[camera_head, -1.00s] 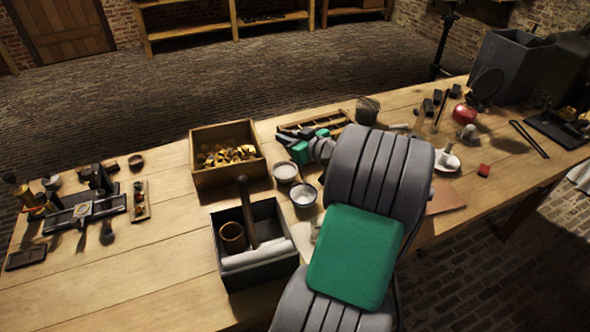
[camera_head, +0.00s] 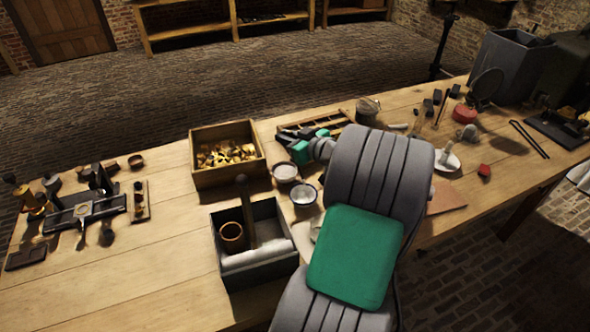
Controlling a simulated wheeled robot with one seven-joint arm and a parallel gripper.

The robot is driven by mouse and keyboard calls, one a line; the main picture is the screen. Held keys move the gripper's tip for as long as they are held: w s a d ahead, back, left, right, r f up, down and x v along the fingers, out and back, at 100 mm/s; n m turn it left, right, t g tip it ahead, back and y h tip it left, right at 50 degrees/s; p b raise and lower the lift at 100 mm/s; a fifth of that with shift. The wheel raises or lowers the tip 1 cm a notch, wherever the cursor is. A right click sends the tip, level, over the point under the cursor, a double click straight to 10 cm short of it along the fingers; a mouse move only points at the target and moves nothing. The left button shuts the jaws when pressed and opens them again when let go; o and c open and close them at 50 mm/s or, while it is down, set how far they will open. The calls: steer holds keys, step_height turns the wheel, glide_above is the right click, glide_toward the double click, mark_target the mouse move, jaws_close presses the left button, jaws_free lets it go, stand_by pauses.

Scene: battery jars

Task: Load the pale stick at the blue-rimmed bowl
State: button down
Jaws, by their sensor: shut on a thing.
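My gripper (camera_head: 298,146), with green and black parts, is low over the table just beyond two small bowls. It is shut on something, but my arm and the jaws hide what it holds. The farther bowl (camera_head: 285,171) and the nearer bowl (camera_head: 304,195) both have dark rims and pale contents. The nearer one's rim looks slightly bluish, but I cannot be sure which is blue-rimmed. I cannot clearly make out a pale stick in the jaws. A short pale piece (camera_head: 398,126) lies right of my arm.
A wooden box of yellowish bits (camera_head: 205,178) stands left of the bowls. A dark box (camera_head: 238,281) with a handle, brown cup and white roll is in front. A divided wooden tray (camera_head: 338,117) lies behind my gripper. The table's left front (camera_head: 150,285) is clear.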

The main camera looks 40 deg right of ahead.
step_height(320, 180, up, 4)
steer(key=shift+p, duration=0.65)
stand_by(0.3)
